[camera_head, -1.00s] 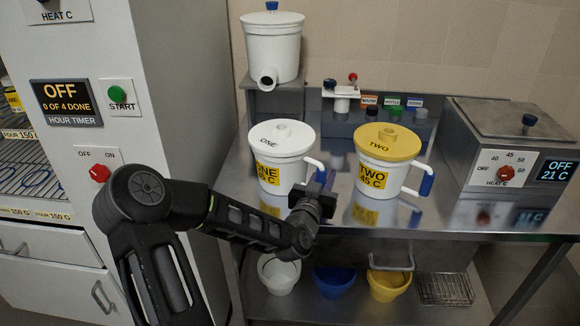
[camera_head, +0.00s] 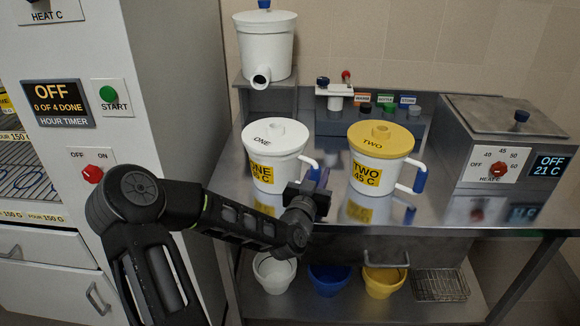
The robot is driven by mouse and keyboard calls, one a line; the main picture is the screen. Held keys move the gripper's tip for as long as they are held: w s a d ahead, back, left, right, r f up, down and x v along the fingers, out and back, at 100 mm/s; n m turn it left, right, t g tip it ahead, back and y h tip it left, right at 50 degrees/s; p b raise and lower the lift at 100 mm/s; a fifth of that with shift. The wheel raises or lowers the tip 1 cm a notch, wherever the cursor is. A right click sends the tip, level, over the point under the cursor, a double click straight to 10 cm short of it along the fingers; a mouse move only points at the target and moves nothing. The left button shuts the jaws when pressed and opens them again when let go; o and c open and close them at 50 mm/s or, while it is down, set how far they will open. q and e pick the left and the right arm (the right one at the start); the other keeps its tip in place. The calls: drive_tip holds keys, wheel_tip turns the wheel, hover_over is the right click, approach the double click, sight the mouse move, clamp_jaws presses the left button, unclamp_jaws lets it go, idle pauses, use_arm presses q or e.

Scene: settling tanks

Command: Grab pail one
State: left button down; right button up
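Pail one (camera_head: 276,168) is a white pail with a white lid, marked ONE, with a yellow label on its front. It stands upright on the steel bench, with its handle on the right side. My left gripper (camera_head: 309,194) is at that handle, in front of its lower part, and covers much of the blue grip. The fingers are too dark and too hidden to show whether they are open or closed around the handle. My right gripper is not in view.
Pail two (camera_head: 378,172), with a yellow lid, stands close on the right. A white spouted tank (camera_head: 266,48) is behind on a stand. A heater box (camera_head: 505,140) is at the right. White, blue and yellow tubs (camera_head: 384,282) sit on the lower shelf. A cabinet (camera_head: 165,90) is at the left.

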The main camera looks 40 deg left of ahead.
use_arm(q)
drive_tip(key=shift+r, duration=0.1)
wheel_tip(320, 180, up, 10)
drive_tip(key=p, duration=0.2)
idle(0.4)
idle(0.5)
